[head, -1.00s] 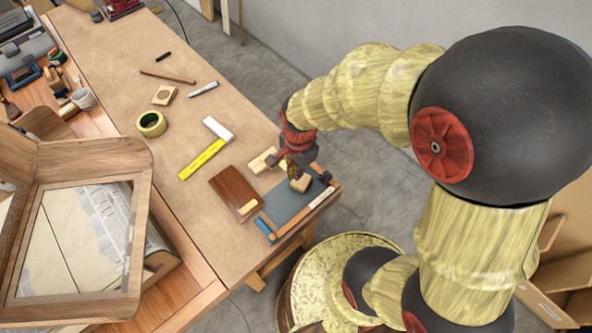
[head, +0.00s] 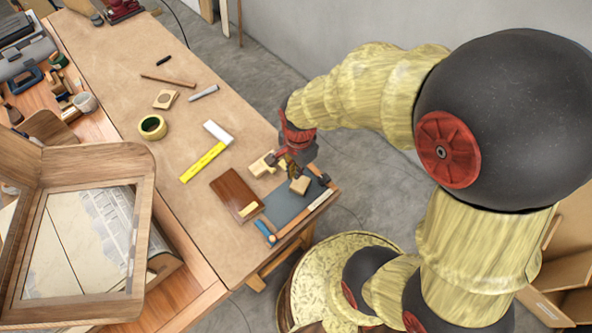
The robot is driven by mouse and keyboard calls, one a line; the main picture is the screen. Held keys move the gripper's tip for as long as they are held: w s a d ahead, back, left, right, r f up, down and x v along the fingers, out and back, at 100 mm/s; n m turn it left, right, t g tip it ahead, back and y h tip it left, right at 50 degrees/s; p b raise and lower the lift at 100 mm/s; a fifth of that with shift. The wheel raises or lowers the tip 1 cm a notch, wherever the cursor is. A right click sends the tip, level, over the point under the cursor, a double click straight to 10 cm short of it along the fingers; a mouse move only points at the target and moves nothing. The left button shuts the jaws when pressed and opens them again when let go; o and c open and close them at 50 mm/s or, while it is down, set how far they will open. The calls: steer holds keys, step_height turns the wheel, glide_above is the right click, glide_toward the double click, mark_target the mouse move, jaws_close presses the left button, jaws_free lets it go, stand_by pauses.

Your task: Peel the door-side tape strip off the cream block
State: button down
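My gripper (head: 290,168) is low over the near right end of the workbench, at the back edge of a grey mat (head: 283,206). A small tan block (head: 300,186) is right below its fingers, and I cannot tell whether they touch it. A pale cream block (head: 260,166) lies just left of the gripper, partly hidden by it. I cannot tell which of the two is the cream block of the task. No tape strip can be made out on either. The fingers are too small and dark to tell whether they are open or shut.
A brown board (head: 235,191) with a pale patch lies left of the mat. A wooden rail with a blue end (head: 264,229) borders the mat's front. The bench's middle is mostly clear.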

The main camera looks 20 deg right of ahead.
steer(key=shift+r+p, duration=0.5)
steer(key=shift+r, duration=0.2)
steer(key=shift+f, duration=0.1)
